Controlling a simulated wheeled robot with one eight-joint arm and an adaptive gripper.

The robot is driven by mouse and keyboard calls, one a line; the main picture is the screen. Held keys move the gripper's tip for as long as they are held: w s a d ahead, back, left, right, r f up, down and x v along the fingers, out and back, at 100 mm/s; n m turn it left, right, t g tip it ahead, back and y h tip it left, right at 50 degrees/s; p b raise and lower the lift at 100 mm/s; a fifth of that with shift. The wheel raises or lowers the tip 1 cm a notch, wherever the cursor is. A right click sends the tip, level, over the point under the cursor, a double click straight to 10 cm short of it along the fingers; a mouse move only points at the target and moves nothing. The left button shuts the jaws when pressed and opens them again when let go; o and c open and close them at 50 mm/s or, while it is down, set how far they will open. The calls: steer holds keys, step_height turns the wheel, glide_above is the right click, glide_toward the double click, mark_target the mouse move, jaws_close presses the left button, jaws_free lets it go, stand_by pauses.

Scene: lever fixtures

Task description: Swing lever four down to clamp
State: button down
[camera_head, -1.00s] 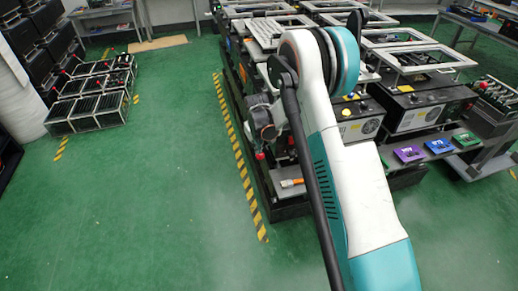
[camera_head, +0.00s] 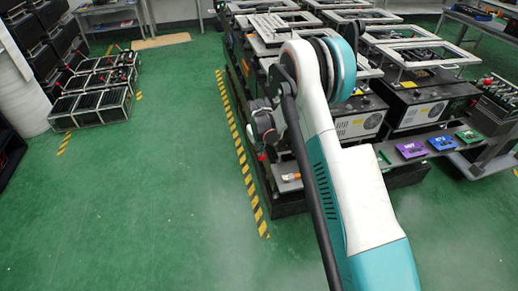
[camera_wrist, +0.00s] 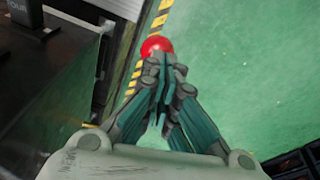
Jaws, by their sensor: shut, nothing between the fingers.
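A red ball knob (camera_wrist: 156,46) shows in the wrist view just beyond my fingertips, above the green floor and a yellow-black stripe. A small red spot, likely the same knob, shows in the head view (camera_head: 262,156) at the left edge of the bench. My gripper (camera_wrist: 164,66) is shut and empty, its tips close to the knob; I cannot tell whether they touch it. A dark block with a label ending in "OUR" (camera_wrist: 20,8) is at the top left of the wrist view. The lever's shaft is hidden behind the fingers. In the head view my arm hides much of the fixture.
The dark bench side (camera_wrist: 45,95) is left of my gripper in the wrist view. In the head view, machines with metal frames (camera_head: 425,54) fill the bench, and purple (camera_head: 410,150) and blue (camera_head: 442,143) plates lie at its front. Green floor (camera_head: 150,205) is open at left.

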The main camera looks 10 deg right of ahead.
steer(key=shift+r, duration=0.1)
steer(key=s+r+t+p, duration=0.1)
steer(key=s+r+p, duration=0.1)
steer(key=s+r, duration=0.65)
steer(key=s+r+p, duration=0.1)
steer(key=s+r, duration=0.3)
steer(key=r, duration=0.9)
steer(key=s+r+t+p, duration=0.1)
steer(key=s+r+p, duration=0.1)
steer(key=s+r, duration=0.65)
steer(key=s+r+m+t, duration=0.1)
steer(key=s+r, duration=0.3)
steer(key=s, duration=0.5)
steer(key=s+r+m+t, duration=0.1)
steer(key=s+r, duration=0.3)
steer(key=s, duration=0.5)
steer(key=shift+s+a+t+y, duration=0.25)
steer(key=shift+t+y, duration=0.05)
steer(key=shift+t, duration=0.1)
steer(key=shift+r, duration=0.1)
